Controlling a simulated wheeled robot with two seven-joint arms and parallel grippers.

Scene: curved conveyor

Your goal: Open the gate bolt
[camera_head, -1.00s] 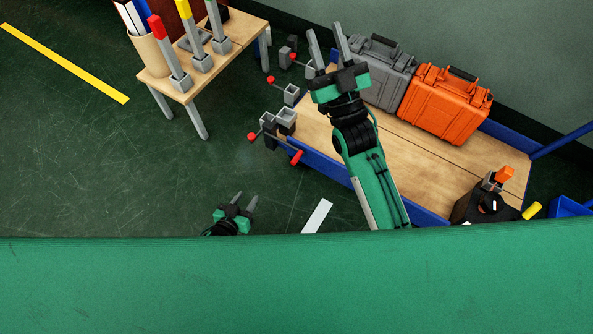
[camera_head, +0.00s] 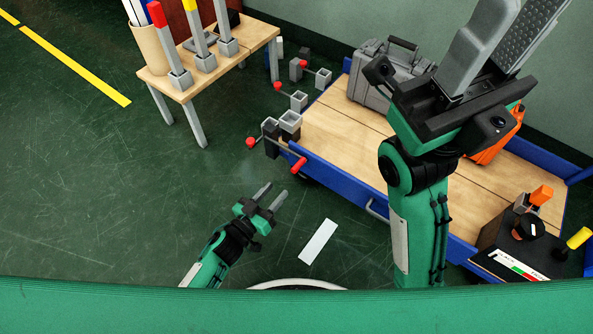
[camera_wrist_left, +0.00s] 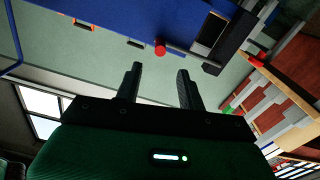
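Red-knobbed bolts sit at the left end of the blue-edged cart in the head view: two red knobs (camera_head: 304,63) (camera_head: 278,87) farther back, with grey square sockets, and a nearer grey bar with red ends (camera_head: 299,165) (camera_head: 250,142). I cannot tell which is the gate bolt. My left gripper (camera_head: 271,194) is open and empty, low over the floor in front of the nearer bar, apart from it. In the left wrist view its spread fingers (camera_wrist_left: 160,75) point towards a red knob (camera_wrist_left: 160,48) on a bar. My right gripper (camera_head: 510,45) is open, large, over the cart's right side.
The cart bed (camera_head: 335,128) holds a grey case (camera_head: 372,75) and a partly hidden orange case (camera_head: 495,148). A black control box (camera_head: 510,240) stands front right. A wooden table (camera_head: 190,85) with coloured-topped posts stands back left.

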